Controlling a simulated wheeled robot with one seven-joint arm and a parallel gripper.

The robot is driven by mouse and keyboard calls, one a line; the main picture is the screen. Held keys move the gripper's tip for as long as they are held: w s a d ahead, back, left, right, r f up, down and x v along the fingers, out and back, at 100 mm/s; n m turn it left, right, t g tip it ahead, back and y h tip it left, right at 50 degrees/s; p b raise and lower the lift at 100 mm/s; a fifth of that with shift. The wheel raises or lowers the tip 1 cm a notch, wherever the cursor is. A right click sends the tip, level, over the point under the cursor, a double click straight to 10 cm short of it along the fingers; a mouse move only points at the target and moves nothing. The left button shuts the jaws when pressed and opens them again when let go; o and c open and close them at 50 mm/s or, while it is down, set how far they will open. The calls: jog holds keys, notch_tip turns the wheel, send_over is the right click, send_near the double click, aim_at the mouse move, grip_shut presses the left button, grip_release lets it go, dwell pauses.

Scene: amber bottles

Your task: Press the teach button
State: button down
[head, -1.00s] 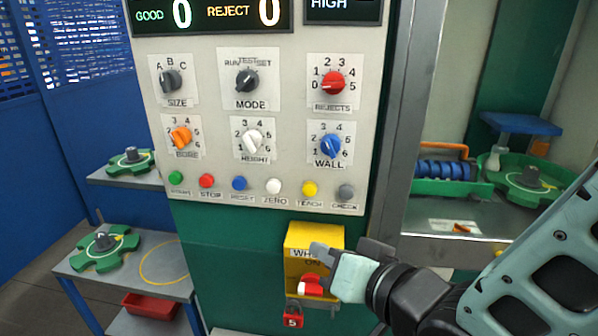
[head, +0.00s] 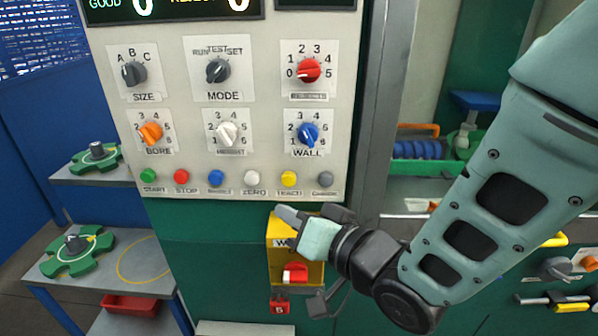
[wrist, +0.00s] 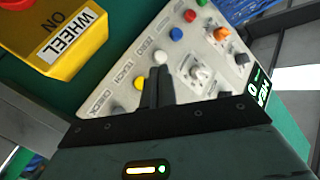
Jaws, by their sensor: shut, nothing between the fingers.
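The teach button (head: 289,179) is a yellow round button in the lower row of the panel, above a label reading TEACH. It also shows in the wrist view (wrist: 141,84), just left of my fingers. My gripper (head: 283,211) is shut and empty. In the head view its tips appear just below the teach button, in front of the top of the yellow box. In the wrist view my closed fingers (wrist: 158,88) point towards the panel, beside the yellow button and near the white zero button (wrist: 161,57). I cannot tell the exact gap; no contact is visible.
The white zero button (head: 252,177) and grey check button (head: 325,179) flank the teach button. The yellow wheel box (head: 276,252) with a red switch juts out below. Knobs, such as the blue wall knob (head: 308,135), sit above. A metal post (head: 378,110) stands right.

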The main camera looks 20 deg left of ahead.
jog(key=shift+w+a, duration=0.2)
jog(key=shift+w, duration=0.75)
jog(key=shift+w+a, duration=0.25)
jog(key=shift+w, duration=0.65)
jog(key=shift+w+a, duration=0.2)
jog(key=shift+w, duration=0.75)
jog(key=shift+w, duration=0.1)
jog(key=shift+w+a, duration=0.1)
jog(key=shift+w, duration=0.15)
jog(key=shift+w+a+b, duration=0.1)
jog(key=shift+w+b, duration=0.2)
jog(key=shift+w, duration=0.2)
dwell(0.4)
jog(key=shift+s, duration=0.1)
jog(key=shift+s+d+b, duration=0.2)
jog(key=shift+s+b, duration=0.15)
jog(key=shift+s, duration=0.45)
jog(key=shift+s+d+b, duration=0.2)
jog(key=shift+s+b, duration=0.1)
jog(key=shift+s, duration=0.5)
jog(key=shift+s+d+b, duration=0.2)
jog(key=shift+s+b, duration=0.05)
jog(key=shift+s, duration=0.6)
jog(key=shift+s+d+b, duration=0.2)
jog(key=shift+s+b, duration=0.1)
jog(key=shift+s, duration=0.5)
